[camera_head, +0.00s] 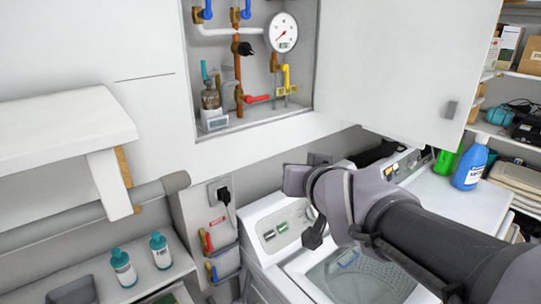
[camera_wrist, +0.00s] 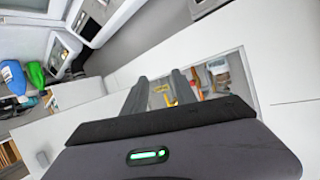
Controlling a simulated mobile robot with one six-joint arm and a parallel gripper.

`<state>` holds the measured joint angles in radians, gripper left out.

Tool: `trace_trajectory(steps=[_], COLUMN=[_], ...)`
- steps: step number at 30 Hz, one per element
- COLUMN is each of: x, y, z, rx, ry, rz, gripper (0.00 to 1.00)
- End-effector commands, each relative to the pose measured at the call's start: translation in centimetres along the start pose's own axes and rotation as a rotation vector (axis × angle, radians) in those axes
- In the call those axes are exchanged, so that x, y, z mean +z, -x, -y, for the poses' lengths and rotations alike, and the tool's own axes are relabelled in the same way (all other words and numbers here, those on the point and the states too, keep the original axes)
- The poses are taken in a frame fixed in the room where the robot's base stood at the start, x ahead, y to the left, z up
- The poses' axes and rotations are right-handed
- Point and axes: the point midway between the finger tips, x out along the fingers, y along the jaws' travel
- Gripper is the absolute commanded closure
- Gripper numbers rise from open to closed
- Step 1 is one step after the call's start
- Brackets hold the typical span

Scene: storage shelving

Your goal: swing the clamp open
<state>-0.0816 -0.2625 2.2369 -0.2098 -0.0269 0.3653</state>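I cannot pick out the clamp for certain in either view. An open wall cabinet (camera_head: 316,60) holds copper and white pipes with fittings: a red lever (camera_head: 257,99), a yellow lever (camera_head: 286,78), blue levers above and a black knob (camera_head: 243,48). The cabinet also shows in the wrist view (camera_wrist: 246,72), turned round. My gripper (camera_wrist: 160,78) points toward it, with two dark fingers apart and nothing seen between them but the background. In the head view my gripper is in front of the washing machines, below and right of the cabinet; its fingertips are not clear there.
The cabinet door (camera_head: 395,65) hangs open to the right. A round gauge (camera_head: 282,32) sits inside the cabinet. Washing machines (camera_head: 275,228) stand below. A blue bottle (camera_head: 470,165) stands at right. A grey pipe (camera_head: 90,215) and white shelf (camera_head: 60,125) jut out at left.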

Motion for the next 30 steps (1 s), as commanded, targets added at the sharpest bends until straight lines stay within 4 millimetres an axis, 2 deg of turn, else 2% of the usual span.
trace_trajectory(steps=[1,4,15,17,20,21,23,24,27,30], x=[0.9,1.7,2.1,3.8,11.2,15.2,21.1,24.8,32.3,36.9], y=[0.1,0.3,0.5,0.7,1.9,2.9,4.4,5.5,8.0,9.9], z=[-0.3,-0.6,-0.8,-1.3,-3.3,-4.1,-4.8,-5.0,-4.8,-4.1], rx=[0.006,0.016,0.021,0.032,0.08,0.099,0.119,0.126,0.123,0.109], ry=[-0.007,-0.017,-0.021,-0.033,-0.097,-0.131,-0.186,-0.223,-0.299,-0.354], rz=[0.01,0.027,0.037,0.057,0.163,0.224,0.319,0.382,0.518,0.612], gripper=[0.67,0.67,0.67,0.67,0.67,0.67,0.67,0.67,0.67,0.67])
